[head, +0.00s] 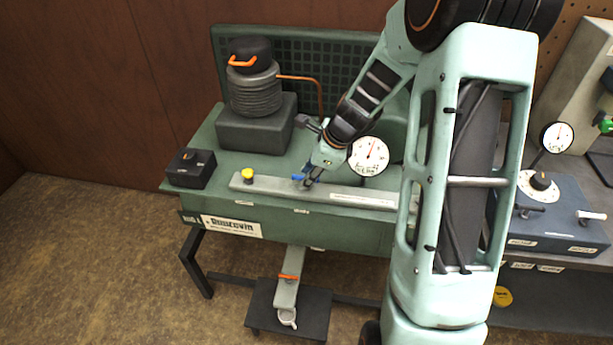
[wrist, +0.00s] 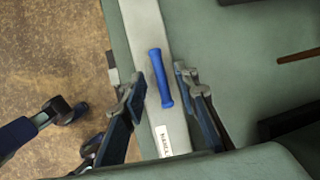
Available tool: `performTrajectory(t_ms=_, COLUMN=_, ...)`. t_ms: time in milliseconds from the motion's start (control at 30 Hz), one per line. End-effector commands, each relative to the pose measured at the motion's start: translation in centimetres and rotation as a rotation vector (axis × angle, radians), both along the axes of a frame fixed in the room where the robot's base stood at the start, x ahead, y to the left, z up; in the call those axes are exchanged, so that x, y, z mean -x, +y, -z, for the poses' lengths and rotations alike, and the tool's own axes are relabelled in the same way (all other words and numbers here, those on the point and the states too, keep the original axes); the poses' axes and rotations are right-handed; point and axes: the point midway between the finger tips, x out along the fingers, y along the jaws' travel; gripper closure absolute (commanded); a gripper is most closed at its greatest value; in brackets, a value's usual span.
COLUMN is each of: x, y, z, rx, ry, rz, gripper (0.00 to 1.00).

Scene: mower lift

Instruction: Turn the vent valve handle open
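A blue bar handle, which I take as the vent valve handle (wrist: 161,78), sits on a pale strip on the green bench unit. In the wrist view it lies nearly along the strip, slightly slanted. My gripper (wrist: 159,80) is open, with one finger on each side of the handle. Gaps show between both fingers and the handle, so I see no contact. In the head view my gripper (head: 308,181) is low over the strip, and only a bit of the blue handle (head: 298,177) shows beside the fingers. Its height above the handle is hard to tell.
A yellow knob (head: 248,175) stands at the strip's left end. A round gauge (head: 369,156) is right of the gripper. A ribbed cylinder with an orange handle (head: 254,90) and a small black box (head: 191,168) stand left. My arm hides the bench's right part.

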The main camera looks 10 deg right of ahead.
Motion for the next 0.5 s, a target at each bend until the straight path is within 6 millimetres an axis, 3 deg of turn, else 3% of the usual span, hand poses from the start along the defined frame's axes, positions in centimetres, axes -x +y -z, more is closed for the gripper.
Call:
performTrajectory(t_ms=400, x=-0.29, y=0.23, z=0.8, rx=0.0, ry=-0.001, rz=0.0, gripper=0.72)
performTrajectory(t_ms=500, x=-0.29, y=0.23, z=0.8, rx=0.001, ry=-0.001, rz=0.001, gripper=0.82)
